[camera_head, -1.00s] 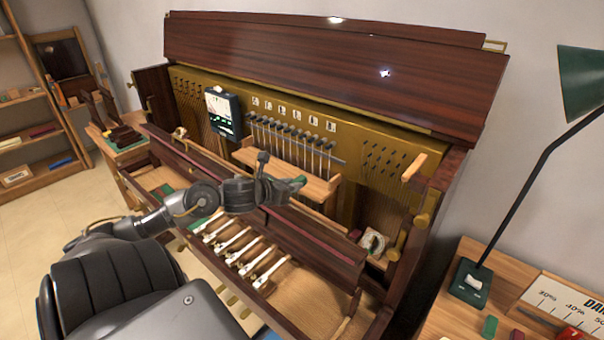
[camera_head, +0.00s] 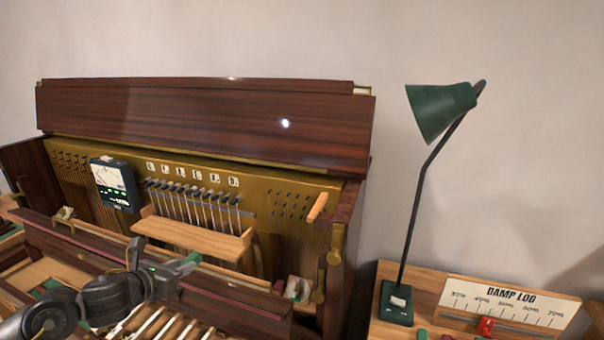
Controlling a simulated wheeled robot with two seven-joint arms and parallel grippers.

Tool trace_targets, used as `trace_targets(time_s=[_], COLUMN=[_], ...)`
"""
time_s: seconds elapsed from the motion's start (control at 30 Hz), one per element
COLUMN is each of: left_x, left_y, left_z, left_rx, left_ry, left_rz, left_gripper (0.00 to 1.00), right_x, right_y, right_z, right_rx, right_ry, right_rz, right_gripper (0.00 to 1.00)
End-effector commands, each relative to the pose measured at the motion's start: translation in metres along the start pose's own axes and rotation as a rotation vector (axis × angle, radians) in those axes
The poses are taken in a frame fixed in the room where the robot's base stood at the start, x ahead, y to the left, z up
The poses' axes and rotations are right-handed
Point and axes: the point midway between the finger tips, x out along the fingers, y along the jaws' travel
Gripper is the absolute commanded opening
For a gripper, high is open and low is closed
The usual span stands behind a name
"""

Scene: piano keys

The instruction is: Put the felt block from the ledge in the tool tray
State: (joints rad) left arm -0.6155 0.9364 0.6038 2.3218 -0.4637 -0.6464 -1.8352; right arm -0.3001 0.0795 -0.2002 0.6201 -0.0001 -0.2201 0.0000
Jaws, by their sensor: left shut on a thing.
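My left gripper (camera_head: 174,270) comes in from the lower left, in front of the opened piano. It is shut on a small green felt block (camera_head: 190,262), whose end sticks out past the fingertips. The wooden ledge (camera_head: 195,238) is behind and a little above the gripper, under the row of hammers. The block shows apart from the ledge, though the exact gap in depth is hard to tell. I cannot make out a tool tray in this view. My right gripper is not in view.
A workbench stands at right with a green lamp (camera_head: 440,110), its base (camera_head: 397,303) and a damp log board (camera_head: 510,303). Piano side wall (camera_head: 342,260) stands between gripper and bench. A dark meter (camera_head: 115,184) hangs inside the piano at left. White-ended keys show below.

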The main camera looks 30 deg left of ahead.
Motion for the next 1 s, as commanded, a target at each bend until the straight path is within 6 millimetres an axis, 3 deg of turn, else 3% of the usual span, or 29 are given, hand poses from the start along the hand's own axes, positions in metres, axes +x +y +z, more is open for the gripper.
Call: trace_targets(time_s=[0.2,0.37,0.6,0.8,1.0], left_x=[0.002,0.011,0.022,0.016,0.002], left_y=[-0.005,-0.037,-0.132,-0.208,-0.261], left_z=[-0.001,-0.003,-0.008,-0.01,-0.013], left_rx=[0.005,0.041,0.163,0.27,0.353], left_ry=[-0.001,-0.006,-0.009,-0.008,-0.004], left_rz=[-0.016,-0.107,-0.395,-0.647,-0.847], left_gripper=[0.01,0.01,0.01,0.01,0.01], right_x=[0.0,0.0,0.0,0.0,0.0], right_y=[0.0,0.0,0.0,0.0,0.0], right_z=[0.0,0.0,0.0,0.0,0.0], right_rx=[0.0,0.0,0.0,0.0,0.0], right_ry=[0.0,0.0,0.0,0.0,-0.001], right_rz=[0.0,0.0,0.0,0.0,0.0], right_gripper=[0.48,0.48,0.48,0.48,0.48])
